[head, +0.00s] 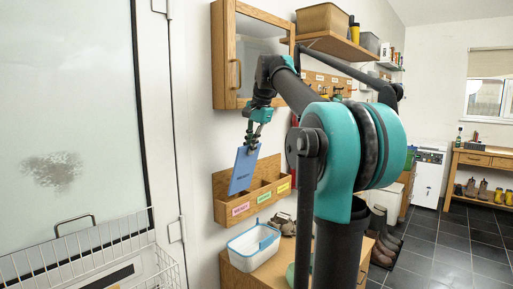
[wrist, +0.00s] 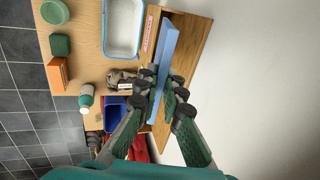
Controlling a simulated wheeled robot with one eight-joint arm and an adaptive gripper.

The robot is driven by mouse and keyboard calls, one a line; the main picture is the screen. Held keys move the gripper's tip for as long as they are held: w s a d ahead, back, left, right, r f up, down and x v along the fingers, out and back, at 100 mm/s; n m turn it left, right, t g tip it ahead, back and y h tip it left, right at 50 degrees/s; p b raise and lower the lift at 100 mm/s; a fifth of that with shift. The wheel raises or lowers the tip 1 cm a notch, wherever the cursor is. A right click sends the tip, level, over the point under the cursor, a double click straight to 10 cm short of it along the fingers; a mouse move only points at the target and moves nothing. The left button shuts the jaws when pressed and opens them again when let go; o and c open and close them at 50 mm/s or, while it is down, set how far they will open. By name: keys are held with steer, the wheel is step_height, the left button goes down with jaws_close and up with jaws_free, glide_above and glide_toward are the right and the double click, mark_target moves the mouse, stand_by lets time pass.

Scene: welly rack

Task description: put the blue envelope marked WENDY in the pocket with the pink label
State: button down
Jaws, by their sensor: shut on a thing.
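My gripper (head: 257,120) is shut on the top of the blue envelope (head: 243,169), which hangs tilted, with dark writing too small to read surely. The wooden pocket rack (head: 268,172) is on the wall, with pink (head: 241,209), green (head: 264,197) and yellow (head: 284,188) labels. The envelope's lower end overlaps the pink-label pocket at the left; I cannot tell whether it is inside. In the wrist view, my gripper (wrist: 161,88) holds the envelope (wrist: 168,48) nearly edge-on over the rack (wrist: 194,42), beside the pink label (wrist: 149,34).
Below the rack, a white and blue tub (head: 253,246) and boots (head: 283,223) are on a wooden bench (head: 272,272). A wall cabinet (head: 250,55) hangs above. A white wire basket (head: 100,248) is at the left. A small bottle (wrist: 86,97) shows in the wrist view.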

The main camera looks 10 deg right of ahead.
mark_target(243, 165)
steer(key=shift+w+a+f, duration=0.1)
steer(key=shift+w+a, duration=0.35)
steer(key=shift+w, duration=0.2)
steer(key=shift+w+a+f, duration=0.1)
steer(key=shift+w+a, duration=0.35)
steer(key=shift+w, duration=0.15)
steer(key=shift+w+a+f, duration=0.15)
steer(key=shift+w+a, duration=0.05)
steer(key=shift+d+f, duration=0.1)
steer(key=shift+f, duration=3.5)
steer(key=c, duration=1.6)
jaws_free()
steer(key=shift+s+r, duration=0.1)
steer(key=v, duration=1.1)
steer(key=shift+s+r, duration=0.1)
steer(key=shift+r, duration=0.3)
steer(key=shift+f, duration=0.1)
